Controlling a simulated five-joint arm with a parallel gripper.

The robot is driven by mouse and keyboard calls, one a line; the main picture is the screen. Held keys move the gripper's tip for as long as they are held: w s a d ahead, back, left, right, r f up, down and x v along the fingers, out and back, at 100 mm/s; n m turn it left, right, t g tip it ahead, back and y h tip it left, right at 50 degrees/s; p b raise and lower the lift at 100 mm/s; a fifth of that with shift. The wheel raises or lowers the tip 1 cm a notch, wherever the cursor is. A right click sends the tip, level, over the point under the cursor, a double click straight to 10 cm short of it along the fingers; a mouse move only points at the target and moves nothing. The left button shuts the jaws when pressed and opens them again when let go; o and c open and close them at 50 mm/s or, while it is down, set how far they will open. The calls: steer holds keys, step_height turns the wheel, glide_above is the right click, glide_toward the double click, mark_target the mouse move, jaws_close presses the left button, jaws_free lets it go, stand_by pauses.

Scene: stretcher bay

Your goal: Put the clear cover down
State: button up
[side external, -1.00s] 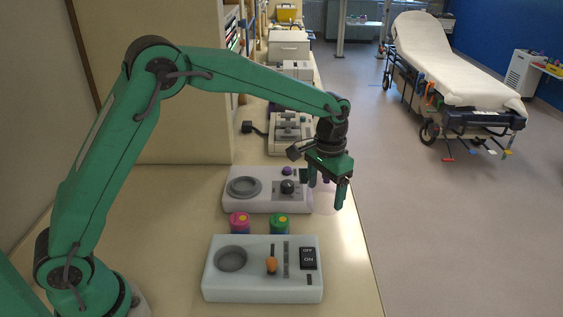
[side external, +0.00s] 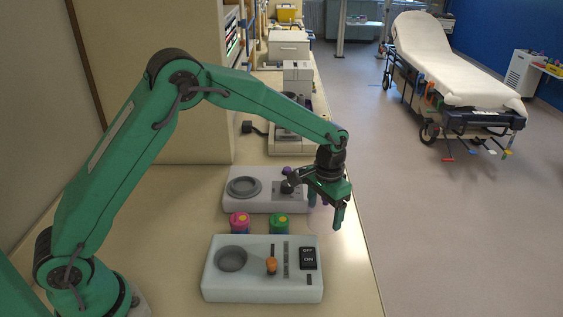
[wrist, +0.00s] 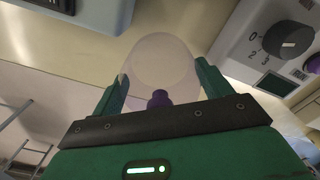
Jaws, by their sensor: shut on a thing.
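The clear cover (wrist: 160,55) is a see-through, faintly pinkish dome with a purple knob (wrist: 159,98). In the wrist view my gripper (wrist: 160,75) is shut on it, a green finger on each side. In the side view my gripper (side external: 326,216) hangs over the right edge area of the counter, right of the rear grey device (side external: 300,204). The cover is barely visible there; its purple knob shows between the fingers. I cannot tell whether its rim touches the counter (side external: 345,265).
A front device (side external: 262,290) has a round recess, an orange-topped lever and an OFF/ON switch. A pink jar (side external: 239,224) and a green jar (side external: 280,225) stand between the devices. A dial (wrist: 288,42) is close on the right in the wrist view. A stretcher (side external: 450,70) stands beyond the counter.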

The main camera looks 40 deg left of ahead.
steer(key=shift+f, duration=1.85)
steer(key=shift+f, duration=0.1)
steer(key=o, duration=1)
step_height(320, 180, up, 12)
steer(key=shift+f, duration=0.1)
steer(key=shift+r, duration=0.2)
